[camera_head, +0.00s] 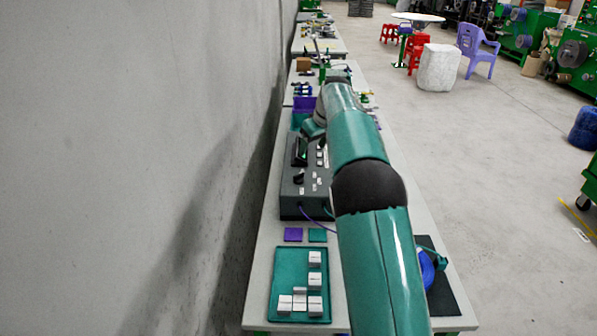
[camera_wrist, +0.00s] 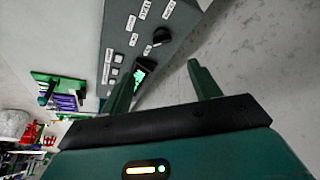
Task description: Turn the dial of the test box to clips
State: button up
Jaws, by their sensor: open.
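The test box (camera_head: 292,207) is a dark grey box with white labels on the table by the wall. Its black dial (camera_head: 299,178) is on the top panel. In the wrist view the box (camera_wrist: 121,20) fills the top middle, with the dial (camera_wrist: 162,36) just beyond my gripper (camera_wrist: 161,66). My gripper is open and empty, its two green fingers apart; the dial shows beyond the gap and neither finger is around it. A lit green display (camera_wrist: 140,76) is partly behind the left finger.
A teal tray (camera_head: 283,262) with white blocks lies at the near end of the table. Purple (camera_head: 293,234) and teal (camera_head: 317,235) squares lie by the box. A blue coil (camera_head: 427,268) sits on a black mat (camera_head: 445,300) at right. The wall (camera_head: 150,150) runs close along the left.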

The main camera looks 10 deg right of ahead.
aim_at(299, 174)
jog(key=x, duration=1.4)
jog(key=shift+w+a+f, duration=0.2)
jog(key=shift+a+f, duration=0.05)
jog(key=shift+a, duration=0.1)
jog(key=c, duration=1)
